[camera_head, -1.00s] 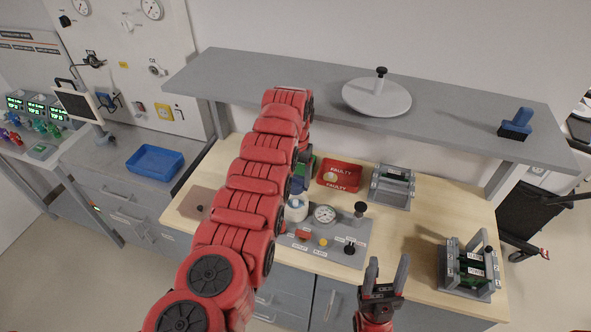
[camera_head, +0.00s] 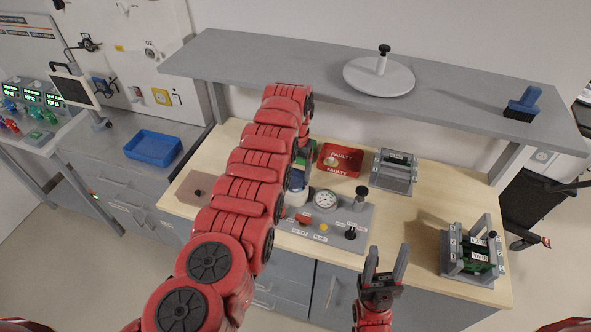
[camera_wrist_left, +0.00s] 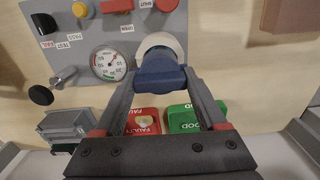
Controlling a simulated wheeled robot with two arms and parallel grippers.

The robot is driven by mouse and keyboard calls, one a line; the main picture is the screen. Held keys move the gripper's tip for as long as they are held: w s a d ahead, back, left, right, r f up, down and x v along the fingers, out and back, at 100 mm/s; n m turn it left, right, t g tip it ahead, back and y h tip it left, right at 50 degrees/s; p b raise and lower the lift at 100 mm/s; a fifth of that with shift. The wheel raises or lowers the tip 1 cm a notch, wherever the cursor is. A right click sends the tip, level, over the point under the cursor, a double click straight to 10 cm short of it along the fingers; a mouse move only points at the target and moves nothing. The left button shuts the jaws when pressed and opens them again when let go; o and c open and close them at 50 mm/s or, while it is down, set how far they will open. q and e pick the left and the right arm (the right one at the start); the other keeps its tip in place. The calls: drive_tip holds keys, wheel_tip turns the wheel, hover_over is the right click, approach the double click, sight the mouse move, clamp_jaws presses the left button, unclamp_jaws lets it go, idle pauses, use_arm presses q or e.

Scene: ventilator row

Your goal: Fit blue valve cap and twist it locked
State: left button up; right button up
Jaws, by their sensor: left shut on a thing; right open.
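The blue valve cap (camera_wrist_left: 160,70) is between the fingertips of my left gripper (camera_wrist_left: 160,77), which is shut on it. In the left wrist view the cap sits over or against a round white fitting (camera_wrist_left: 165,42) beside the gauge; I cannot tell whether it is seated. In the head view, my red left arm largely hides this spot, with some blue of the cap (camera_head: 297,181) showing next to the arm. My right gripper (camera_head: 384,268) is open and empty, over the bench's front edge.
The grey test panel (camera_head: 345,215) carries a gauge (camera_head: 325,199), buttons and black knobs. Behind it lie a red FAULTY tray (camera_head: 340,160) and a green GOOD tray (camera_wrist_left: 197,118). Grey fixtures stand behind (camera_head: 395,172) and at right (camera_head: 472,250). A shelf (camera_head: 280,62) overhangs the back.

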sight(295, 175)
use_arm(q)
drive_tip(key=shift+f, duration=0.2)
idle(0.5)
drive_tip(key=shift+f+b, duration=0.25)
drive_tip(key=shift+b, duration=0.15)
drive_tip(key=shift+f, duration=0.1)
idle(0.7)
drive_tip(key=shift+f, duration=0.1)
drive_tip(key=shift+f+b, duration=0.4)
drive_tip(key=shift+b, duration=0.2)
drive_tip(key=shift+f, duration=0.2)
drive_tip(key=shift+f+b, duration=0.2)
drive_tip(key=shift+b, duration=0.1)
drive_tip(key=shift+f+b, duration=0.3)
idle(0.4)
